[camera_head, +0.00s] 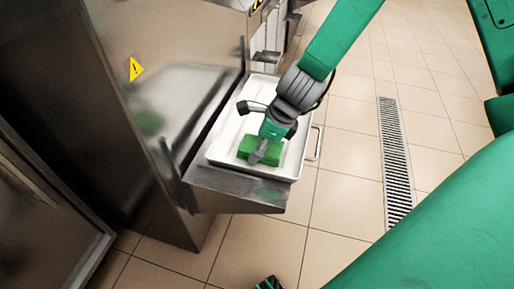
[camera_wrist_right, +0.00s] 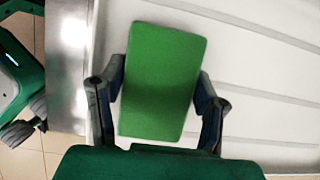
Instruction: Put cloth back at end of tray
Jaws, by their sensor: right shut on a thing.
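The cloth is a folded green block (camera_head: 257,157) on the white tray (camera_head: 289,163), near its front end in the head view. My right gripper (camera_head: 266,143) is over the tray and shut on the cloth. In the right wrist view the green cloth (camera_wrist_right: 163,80) sits between the two dark fingers of the right gripper (camera_wrist_right: 158,98), with the white tray floor (camera_wrist_right: 245,65) beneath and beyond it. I cannot tell whether the cloth touches the tray floor. I make out no left gripper for certain.
The tray rests on a metal shelf (camera_head: 235,191) against a steel freezer (camera_head: 150,110) with a yellow warning sign (camera_head: 136,69). A handle (camera_head: 316,143) sticks out at the tray's right side. Tiled floor with a drain grate (camera_head: 394,160) lies clear to the right.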

